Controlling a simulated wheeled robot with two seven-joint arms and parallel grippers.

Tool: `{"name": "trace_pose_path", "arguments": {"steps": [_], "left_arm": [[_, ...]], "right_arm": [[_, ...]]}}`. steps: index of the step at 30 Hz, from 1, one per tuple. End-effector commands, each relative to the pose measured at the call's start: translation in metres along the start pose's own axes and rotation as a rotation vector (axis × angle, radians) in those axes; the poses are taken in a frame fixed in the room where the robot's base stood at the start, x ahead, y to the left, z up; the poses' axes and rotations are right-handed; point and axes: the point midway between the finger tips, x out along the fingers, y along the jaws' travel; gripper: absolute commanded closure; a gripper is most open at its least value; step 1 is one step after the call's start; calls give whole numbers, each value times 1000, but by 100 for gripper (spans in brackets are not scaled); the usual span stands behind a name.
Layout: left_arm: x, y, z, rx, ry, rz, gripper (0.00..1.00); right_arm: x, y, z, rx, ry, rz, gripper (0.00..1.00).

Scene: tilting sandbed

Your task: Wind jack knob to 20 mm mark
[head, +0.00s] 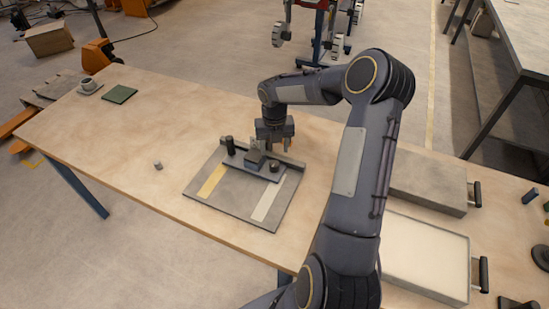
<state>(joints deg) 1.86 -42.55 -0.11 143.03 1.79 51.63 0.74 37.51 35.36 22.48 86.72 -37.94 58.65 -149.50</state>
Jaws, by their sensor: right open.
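A flat grey board (235,203) with a yellow strip (212,181) and a pale strip (266,199) lies on the wooden table. A dark bar assembly lies across its far part, with a black upright knob (230,146) at its left end and a short dark round knob (274,166) near its right. I cannot tell which is the jack knob. A 20 mm mark is too small to make out. My right gripper (270,148) is open, pointing down over the far edge of the assembly, between the two knobs; contact is unclear. My left gripper is out of view.
On the wooden table (150,120), a small grey cylinder (157,165) stands left of the board. A cup (88,86) and green pad (120,94) are far left. A pale-filled tray (425,257) and grey box (425,184) with handles are right. The table's left middle is clear.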

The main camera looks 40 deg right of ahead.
Motion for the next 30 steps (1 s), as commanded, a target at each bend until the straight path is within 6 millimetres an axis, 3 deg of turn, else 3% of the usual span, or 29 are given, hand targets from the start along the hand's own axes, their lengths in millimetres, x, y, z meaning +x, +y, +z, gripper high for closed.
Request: {"name": "trace_pose_path", "arguments": {"steps": [17,28,30], "left_arm": [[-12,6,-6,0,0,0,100],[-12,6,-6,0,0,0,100],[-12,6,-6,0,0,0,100]], "right_arm": [[74,0,1,-27,5,1,46],[81,0,1,-26,2,1,46],[81,0,1,-26,2,1,55]]}}
